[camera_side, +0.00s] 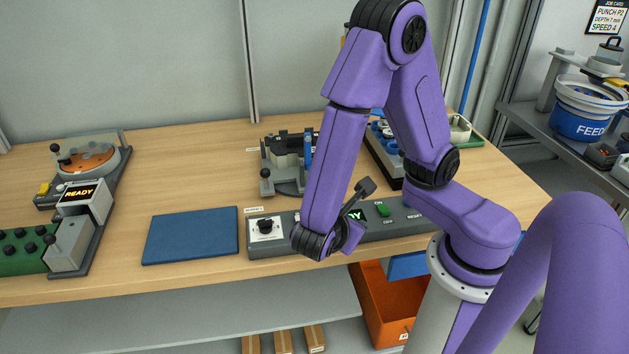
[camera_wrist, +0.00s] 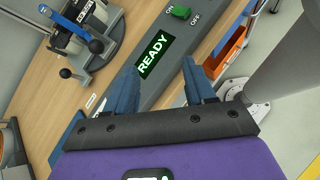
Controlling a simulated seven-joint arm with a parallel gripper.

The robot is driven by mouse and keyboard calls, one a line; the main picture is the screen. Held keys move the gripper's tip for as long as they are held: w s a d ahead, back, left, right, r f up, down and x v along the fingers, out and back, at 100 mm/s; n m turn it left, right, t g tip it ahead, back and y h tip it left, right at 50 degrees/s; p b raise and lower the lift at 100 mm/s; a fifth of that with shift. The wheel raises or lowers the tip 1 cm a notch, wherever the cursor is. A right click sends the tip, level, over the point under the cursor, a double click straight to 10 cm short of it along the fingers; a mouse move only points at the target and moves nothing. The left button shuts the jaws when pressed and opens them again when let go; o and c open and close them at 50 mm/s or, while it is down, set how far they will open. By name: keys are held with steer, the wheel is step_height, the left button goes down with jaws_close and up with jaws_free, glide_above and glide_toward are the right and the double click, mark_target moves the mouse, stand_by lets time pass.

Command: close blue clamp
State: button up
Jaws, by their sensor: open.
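The clamp fixture (camera_side: 282,183) stands on the bench behind the control panel in the side view, with an upright blue lever (camera_side: 308,147) at its right, partly behind my arm. In the wrist view the grey fixture is at the upper left, with its blue lever (camera_wrist: 67,22) slanting down to a dark pivot and black ball knobs on rods beside it. My gripper (camera_wrist: 160,82) is open and empty, with its two blue-grey fingers apart over the panel and clear of the lever. In the side view its fingers are not clearly seen.
The control panel (camera_side: 400,229) has a lit READY display (camera_wrist: 153,54) and a green switch (camera_wrist: 181,12). A blue mat (camera_side: 191,236) lies to its left. A rotary fixture (camera_side: 88,159) stands at the far left. An orange bin (camera_side: 384,305) is below the bench. Wood between mat and left station is clear.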

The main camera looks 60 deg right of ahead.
steer(key=w+a+f+n+t+h, duration=0.4)
steer(key=n+t, duration=0.2)
steer(key=t, duration=0.2)
steer(key=x, duration=1.7)
steer(key=shift+d+r, duration=0.15)
steer(key=shift+d, duration=0.3)
jaws_close()
